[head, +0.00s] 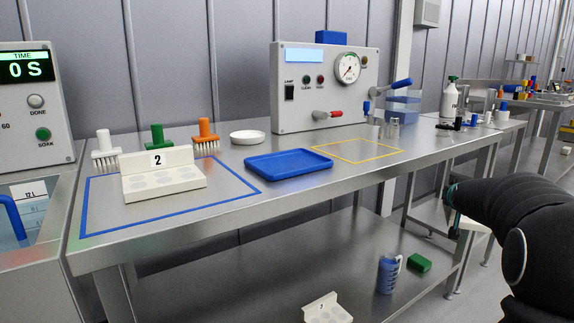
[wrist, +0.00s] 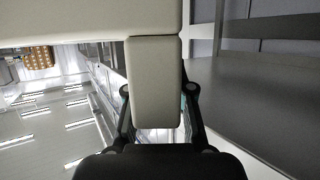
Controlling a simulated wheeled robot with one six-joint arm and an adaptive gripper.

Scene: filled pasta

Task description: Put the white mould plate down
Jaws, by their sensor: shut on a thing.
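My gripper (wrist: 158,92) is shut on an off-white, block-like piece, the white mould plate (wrist: 154,65), with one dark finger on each side of its grip. The plate's wide part runs across the top of the wrist view and out of frame. In the head view my arm is at the right edge, and the gripper end is small and partly hidden there. A second white mould plate marked 2 (head: 165,180) stands inside the blue outline on the steel table (head: 225,215). Another pale plate (head: 325,312) lies on the lower shelf, cut off by the frame.
A blue tray (head: 288,164), a white dish (head: 247,137) and several brushes (head: 158,137) are on the table. A gauge machine (head: 320,90) stands behind. The yellow outline (head: 360,150) is mostly bare. A blue jug (head: 388,275) and green block (head: 419,263) are on the lower shelf.

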